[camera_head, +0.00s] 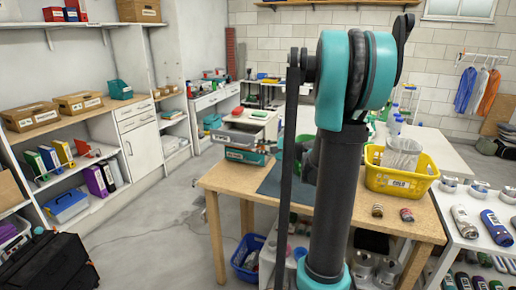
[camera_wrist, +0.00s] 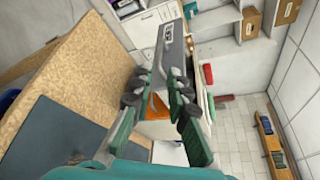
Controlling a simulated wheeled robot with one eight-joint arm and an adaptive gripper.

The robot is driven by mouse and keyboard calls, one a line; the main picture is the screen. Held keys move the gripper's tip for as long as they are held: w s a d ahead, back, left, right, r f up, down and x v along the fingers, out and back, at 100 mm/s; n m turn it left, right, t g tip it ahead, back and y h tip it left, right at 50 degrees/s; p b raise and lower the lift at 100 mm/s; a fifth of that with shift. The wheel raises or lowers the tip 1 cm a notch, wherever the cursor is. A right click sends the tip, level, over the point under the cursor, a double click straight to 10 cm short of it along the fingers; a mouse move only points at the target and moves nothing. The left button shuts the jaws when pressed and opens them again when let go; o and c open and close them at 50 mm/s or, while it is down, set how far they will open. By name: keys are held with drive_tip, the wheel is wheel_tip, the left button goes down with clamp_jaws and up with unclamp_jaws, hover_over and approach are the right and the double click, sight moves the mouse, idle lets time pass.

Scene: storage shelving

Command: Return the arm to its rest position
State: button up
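My gripper (camera_wrist: 158,82) shows in the wrist view, with its teal and dark fingers spread apart. A grey box with a label (camera_wrist: 170,40) shows beyond and between the fingertips, and I see no clear grip on it. In the head view my arm, dark with teal joints, stands upright in front of the wooden table, with its bend high up.
The wooden table (camera_head: 226,181) holds a yellow bin (camera_head: 400,181) and two small cans. Shelving (camera_head: 66,143) lines the left wall. A black bag (camera_head: 50,265) lies on the floor, front left. Open floor lies between.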

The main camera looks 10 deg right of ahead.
drive_tip(key=s+a+f+n+g+h, duration=0.2)
drive_tip(key=s+a+f+n+g, duration=0.1)
drive_tip(key=s+f+n, duration=0.4)
drive_tip(key=s+a+f+n+g+h, duration=0.1)
drive_tip(key=s+a+f+n+g, duration=0.2)
drive_tip(key=s, duration=0.6)
drive_tip(key=s+d+f+n+g+h, duration=0.1)
drive_tip(key=s+d+f+n+h, duration=0.1)
drive_tip(key=s, duration=0.5)
drive_tip(key=s+d+f+n+g+h, duration=0.1)
drive_tip(key=s+d+f+n+h, duration=0.2)
drive_tip(key=s+f+n+h, duration=0.1)
drive_tip(key=s+f+n, duration=0.1)
drive_tip(key=s+f, duration=0.1)
drive_tip(key=s, duration=0.1)
drive_tip(key=shift+s+d+f, duration=0.25)
drive_tip(key=shift+s+f, duration=0.05)
